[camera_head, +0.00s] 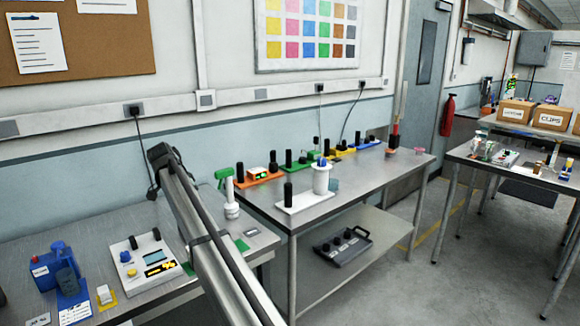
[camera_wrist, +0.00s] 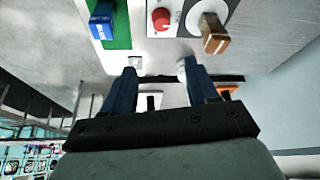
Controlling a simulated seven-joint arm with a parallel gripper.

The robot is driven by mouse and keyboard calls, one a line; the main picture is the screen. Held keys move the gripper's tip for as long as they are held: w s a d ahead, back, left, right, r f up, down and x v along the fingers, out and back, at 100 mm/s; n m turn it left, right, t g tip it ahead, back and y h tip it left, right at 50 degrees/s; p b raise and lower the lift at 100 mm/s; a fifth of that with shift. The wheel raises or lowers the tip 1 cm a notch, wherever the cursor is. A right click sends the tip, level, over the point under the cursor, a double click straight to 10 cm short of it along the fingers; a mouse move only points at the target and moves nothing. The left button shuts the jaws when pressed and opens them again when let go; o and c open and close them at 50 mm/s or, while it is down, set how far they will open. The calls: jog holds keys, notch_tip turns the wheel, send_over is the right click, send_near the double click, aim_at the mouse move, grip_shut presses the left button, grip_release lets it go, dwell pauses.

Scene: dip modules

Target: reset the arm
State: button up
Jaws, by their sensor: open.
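My gripper (camera_wrist: 160,68) shows in the wrist view with its two dark blue fingers spread apart. I see nothing held between them. Beyond the fingertips are a white plate with a red knob (camera_wrist: 161,19), a blue block (camera_wrist: 102,21) beside a green strip, and a brown block (camera_wrist: 214,36). I cannot tell whether the fingertips touch anything. In the head view my arm slants up from the bottom centre across the benches, and the gripper itself cannot be made out there.
A metal bench (camera_head: 375,188) carries coloured modules and a white stand (camera_head: 321,180). The left bench holds a blue container (camera_head: 55,270) and a white control panel (camera_head: 146,262). A grey device (camera_head: 343,247) sits on the lower shelf. Floor shows between the benches at right.

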jog(key=w+d+f+t+h, duration=0.1)
jog(key=w+d+f, duration=0.45)
jog(key=d, duration=0.95)
jog(key=w+d+f+n+t, duration=0.1)
jog(key=w+d+f, duration=0.5)
jog(key=d, duration=0.8)
jog(key=w+d+f+t+h, duration=0.15)
jog(key=w+d+f, duration=0.4)
jog(key=d, duration=0.95)
jog(key=d+f+n, duration=0.1)
jog(key=d+f, duration=0.3)
jog(key=d, duration=0.4)
jog(key=s+d+f+n+g+y, duration=0.1)
jog(key=s+d+f+g, duration=0.2)
jog(key=s+f, duration=1.35)
jog(key=s+d+f+n+g+y, duration=0.1)
jog(key=s+d+f+g, duration=0.25)
jog(key=s+f, duration=1.3)
jog(key=s+f+g+y, duration=0.1)
jog(key=s+f+g, duration=0.1)
jog(key=s, duration=1.2)
jog(key=s+a+f+n+g+y, duration=0.1)
jog(key=s+f+g, duration=0.2)
jog(key=s, duration=1.1)
jog(key=s+f+n+g+y, duration=0.1)
jog(key=s+f+g, duration=0.2)
jog(key=s, duration=1.1)
jog(key=shift+a+f, duration=0.2)
jog(key=shift+f, duration=0.5)
